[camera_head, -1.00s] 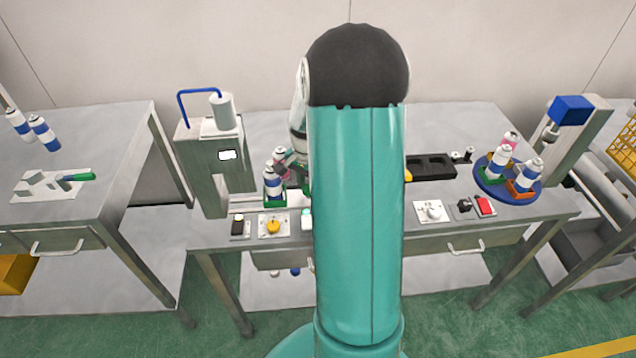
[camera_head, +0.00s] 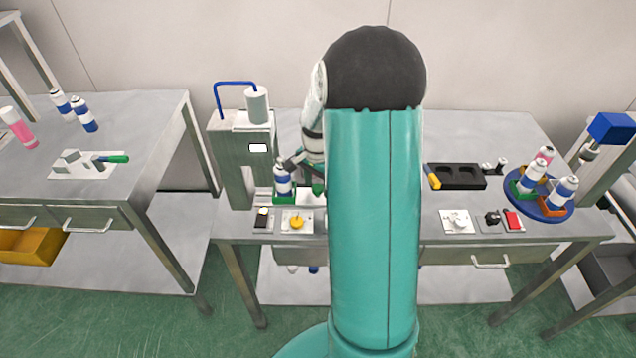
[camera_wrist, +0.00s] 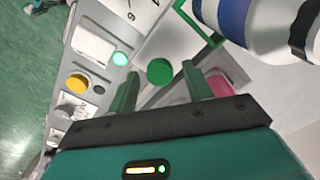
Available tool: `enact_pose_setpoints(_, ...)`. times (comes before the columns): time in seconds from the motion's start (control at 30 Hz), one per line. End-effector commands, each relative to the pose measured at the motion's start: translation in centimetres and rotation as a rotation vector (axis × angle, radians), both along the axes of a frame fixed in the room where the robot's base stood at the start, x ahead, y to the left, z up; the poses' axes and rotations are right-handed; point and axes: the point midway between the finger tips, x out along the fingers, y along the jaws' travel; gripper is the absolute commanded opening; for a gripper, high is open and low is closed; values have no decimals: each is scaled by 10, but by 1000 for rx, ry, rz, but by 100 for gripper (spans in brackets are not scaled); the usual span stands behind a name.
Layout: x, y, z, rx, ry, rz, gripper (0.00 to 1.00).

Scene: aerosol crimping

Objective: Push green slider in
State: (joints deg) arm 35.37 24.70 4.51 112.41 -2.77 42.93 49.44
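The green slider shows in the head view as a green holder (camera_head: 285,200) with an upright blue-and-white spray can (camera_head: 283,180) in it, close against the right side of the grey crimping machine (camera_head: 231,165). A green knob (camera_head: 318,188) shows right of it, beside my arm. In the wrist view the round green knob (camera_wrist: 159,71) lies between and just beyond my gripper's fingertips (camera_wrist: 160,78). The fingers stand apart, with nothing visibly clamped; contact with the knob cannot be told. The green holder frame (camera_wrist: 196,22) and the can (camera_wrist: 240,22) are at the upper right.
A yellow knob (camera_head: 297,221) and a black switch (camera_head: 263,218) sit at the table's front edge. A black tray (camera_head: 457,177) and a blue turntable (camera_head: 540,207) with cans are at right. My arm hides the table's middle.

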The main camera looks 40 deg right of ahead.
Motion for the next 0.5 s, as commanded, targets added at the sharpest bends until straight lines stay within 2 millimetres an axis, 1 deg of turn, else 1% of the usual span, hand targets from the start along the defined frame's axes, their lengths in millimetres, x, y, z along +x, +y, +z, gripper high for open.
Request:
enact_pose_setpoints(0.17,0,0,0,0,0,0,50)
enact_pose_setpoints(0.27,0,0,5,-1,0,0,50)
enact_pose_setpoints(0.37,1,-1,17,-3,-3,0,50)
enact_pose_setpoints(0.5,1,0,45,-3,-4,1,50)
